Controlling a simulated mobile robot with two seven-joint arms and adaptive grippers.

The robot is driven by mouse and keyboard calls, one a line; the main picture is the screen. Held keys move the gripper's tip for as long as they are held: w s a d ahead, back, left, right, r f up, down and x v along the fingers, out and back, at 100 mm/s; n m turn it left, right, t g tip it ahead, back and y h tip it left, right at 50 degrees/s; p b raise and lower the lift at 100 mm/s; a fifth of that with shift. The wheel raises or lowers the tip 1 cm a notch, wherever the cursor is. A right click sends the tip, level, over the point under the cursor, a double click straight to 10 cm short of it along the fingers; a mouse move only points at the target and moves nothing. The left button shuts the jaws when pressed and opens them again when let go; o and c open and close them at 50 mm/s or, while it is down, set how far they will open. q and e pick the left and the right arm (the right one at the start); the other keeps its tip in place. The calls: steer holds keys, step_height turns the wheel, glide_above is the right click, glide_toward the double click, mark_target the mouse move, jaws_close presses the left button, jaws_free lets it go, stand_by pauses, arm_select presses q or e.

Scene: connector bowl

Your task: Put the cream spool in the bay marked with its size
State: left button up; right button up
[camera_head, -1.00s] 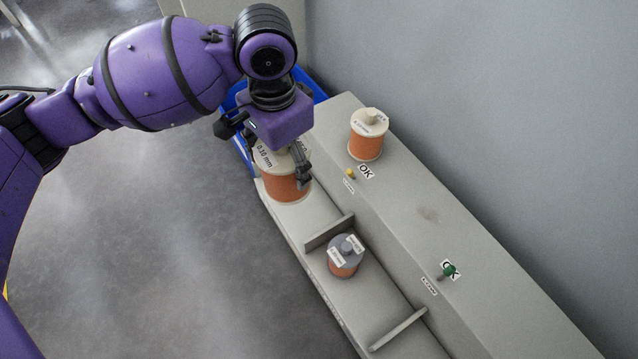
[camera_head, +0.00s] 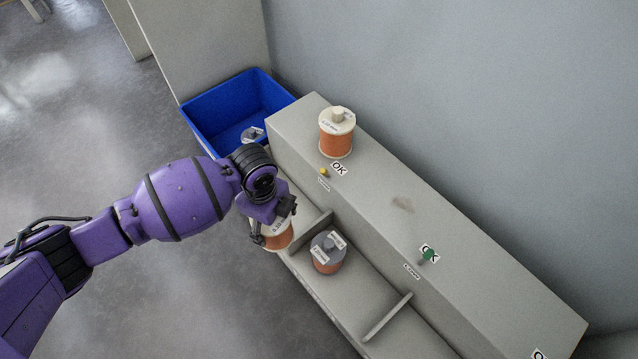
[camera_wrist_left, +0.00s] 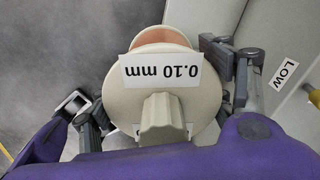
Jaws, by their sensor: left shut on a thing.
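My left gripper (camera_head: 272,222) is shut on a cream spool (camera_head: 277,238) wound with orange wire. The wrist view shows my gripper (camera_wrist_left: 165,100) with one finger on each side of the cream spool (camera_wrist_left: 125,105), whose label reads 0.10 mm. In the head view the arm partly covers this spool. It is by the outer edge of the low ledge (camera_head: 325,290), beside the first divider (camera_head: 308,233); whether it touches the ledge I cannot tell. A grey-topped spool (camera_head: 327,262) stands in the bay past that divider. The bays' size labels (camera_head: 411,271) are too small to read here.
Another cream-topped spool (camera_head: 336,140) stands on the raised shelf (camera_head: 385,185). A LOW sign (camera_wrist_left: 285,74) shows in the wrist view. A blue bin (camera_head: 215,110) holds a grey-topped spool.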

arm_select(q)
steer(key=f+m, duration=0.1)
steer(key=s+f+m, duration=0.1)
steer(key=shift+a+f, duration=0.1)
steer(key=shift+f, duration=0.5)
steer(key=w+f+b, duration=0.3)
steer(key=w+f, duration=0.1)
steer(key=w+d+f+b, duration=0.1)
steer(key=w+f+b, duration=0.3)
steer(key=w, duration=0.1)
steer(key=w+d+f+b, duration=0.1)
steer(key=w+f+b, duration=0.2)
steer(key=w+f, duration=0.1)
steer(key=shift+w+f+b, duration=0.3)
steer(key=shift+f+b, duration=0.1)
steer(key=shift+f, duration=0.15)
steer(key=shift+r, duration=0.1)
arm_select(e)
step_height(320, 180, down, 10)
steer(key=n, duration=0.1)
steer(key=shift+d+g, duration=0.25)
steer(key=shift+g, duration=0.15)
steer(key=shift+w, duration=0.1)
